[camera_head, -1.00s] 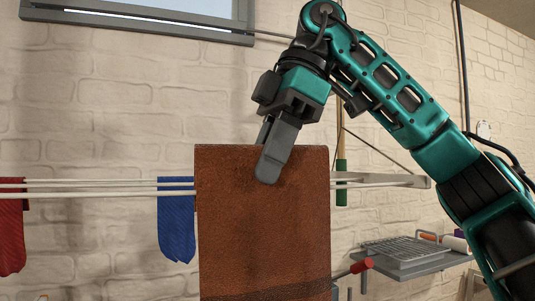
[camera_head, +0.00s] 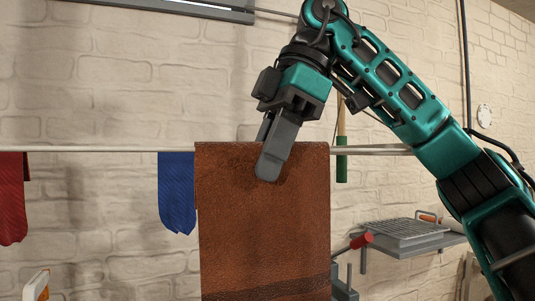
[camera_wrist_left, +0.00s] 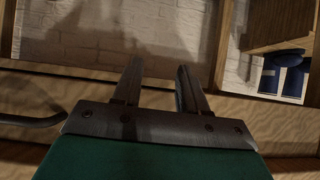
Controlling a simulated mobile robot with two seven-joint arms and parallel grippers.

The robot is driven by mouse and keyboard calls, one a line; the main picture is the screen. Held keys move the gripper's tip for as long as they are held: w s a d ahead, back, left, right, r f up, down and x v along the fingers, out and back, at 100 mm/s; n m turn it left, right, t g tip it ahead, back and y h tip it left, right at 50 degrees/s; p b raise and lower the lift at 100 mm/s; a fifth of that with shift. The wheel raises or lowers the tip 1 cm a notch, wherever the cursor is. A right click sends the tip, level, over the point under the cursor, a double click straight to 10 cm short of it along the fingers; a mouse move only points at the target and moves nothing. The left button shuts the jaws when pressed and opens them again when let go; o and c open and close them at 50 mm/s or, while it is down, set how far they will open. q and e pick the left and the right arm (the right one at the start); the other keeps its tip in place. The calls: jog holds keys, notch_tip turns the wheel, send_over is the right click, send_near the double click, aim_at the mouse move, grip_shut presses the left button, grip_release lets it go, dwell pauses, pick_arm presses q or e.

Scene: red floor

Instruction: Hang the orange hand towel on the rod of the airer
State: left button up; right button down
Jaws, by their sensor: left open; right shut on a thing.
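The orange-brown hand towel (camera_head: 265,225) hangs down in front of the rod in the head view, its top edge level with the rod. My right gripper (camera_head: 268,165) is shut on the towel near its top edge. The airer's rod (camera_head: 90,149) runs across the view at left and right of the towel. Whether the towel touches the rod or has cloth behind it cannot be told. My left gripper (camera_wrist_left: 155,85) shows only in the left wrist view, open and empty, with wooden boards around it.
A blue cloth (camera_head: 177,192) and a red cloth (camera_head: 12,197) hang on the rod to the left. A grey shelf with a wire rack (camera_head: 405,232) and a red-ended tool (camera_head: 362,240) are at lower right. The brick wall is behind.

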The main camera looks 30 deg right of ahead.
jog(key=c, duration=1.3)
grip_release()
jog(key=o, duration=0.5)
jog(key=p+v, duration=0.7)
jog(key=v, duration=0.3)
jog(key=shift+r, duration=0.25)
jog(key=shift+s+d+r, duration=0.1)
jog(key=shift+d+r, duration=0.15)
jog(key=shift+r, duration=0.15)
jog(key=shift+d+r, duration=0.1)
jog(key=shift+r, duration=0.35)
jog(key=shift+s+d+r, duration=0.1)
jog(key=shift+d+r, duration=0.05)
jog(key=shift+r, duration=0.1)
